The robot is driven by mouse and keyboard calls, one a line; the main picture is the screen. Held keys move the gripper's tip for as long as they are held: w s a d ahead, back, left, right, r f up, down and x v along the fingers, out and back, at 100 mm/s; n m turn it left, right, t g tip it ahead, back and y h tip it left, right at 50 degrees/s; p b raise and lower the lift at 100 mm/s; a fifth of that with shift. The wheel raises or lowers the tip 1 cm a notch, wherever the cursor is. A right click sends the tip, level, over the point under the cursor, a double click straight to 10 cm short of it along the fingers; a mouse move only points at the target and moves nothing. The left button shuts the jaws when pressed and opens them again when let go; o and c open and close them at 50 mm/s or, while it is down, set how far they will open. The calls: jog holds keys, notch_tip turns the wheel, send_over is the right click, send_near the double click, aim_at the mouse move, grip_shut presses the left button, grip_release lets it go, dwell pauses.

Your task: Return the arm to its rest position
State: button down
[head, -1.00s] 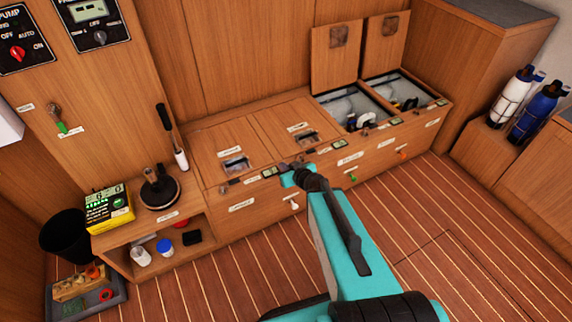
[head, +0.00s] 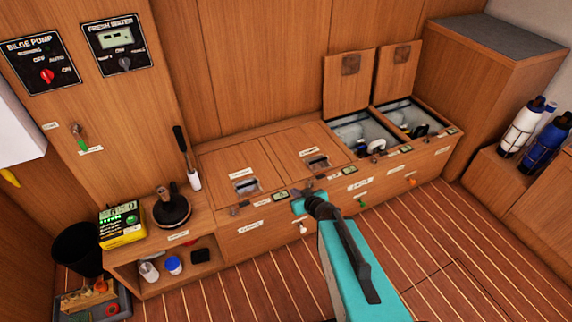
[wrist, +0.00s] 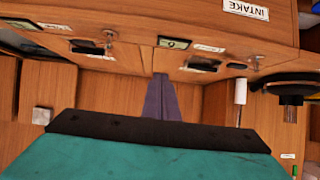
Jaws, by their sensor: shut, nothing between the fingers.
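My arm (head: 345,262), turquoise with a black upper part, reaches up from the bottom of the head view. Its end, my gripper, is in front of the wooden locker bench (head: 262,222), near the labels and latches along its front edge. The fingers are too small or hidden to make out there. In the wrist view my gripper (wrist: 160,84) shows as narrow purple-grey fingers, shut together and empty, beyond a black bar and turquoise body. The bench front with latches lies beyond the fingertips. I cannot tell how far apart they are.
Two lids (head: 348,82) at the bench's right stand open over compartments with fittings; two left lids (head: 240,174) are closed. A black plunger-like item (head: 171,211) and yellow box (head: 121,226) stand on the left shelf. Bottles (head: 545,141) stand at right. The striped floor (head: 430,225) is clear.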

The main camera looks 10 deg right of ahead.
jog(key=s+a+f+n+g+y+p, duration=0.15)
jog(key=s+a+f+g, duration=0.25)
jog(key=s+a+f, duration=0.4)
jog(key=s+a+f+n+g+y+p, duration=0.1)
jog(key=s+a+f+n+g+p, duration=0.4)
jog(key=s, duration=0.6)
jog(key=s+d+m+g+h, duration=0.2)
jog(key=s+d+m+g, duration=0.2)
jog(key=s, duration=0.6)
jog(key=s+d+m+g+h+b, duration=0.1)
jog(key=s+d+m+g+h, duration=0.1)
jog(key=s, duration=0.7)
jog(key=shift+s+d+m+g+h, duration=0.4)
jog(key=shift+d+m+g, duration=0.5)
jog(key=shift+d+m, duration=0.4)
jog(key=shift+a+f, duration=0.1)
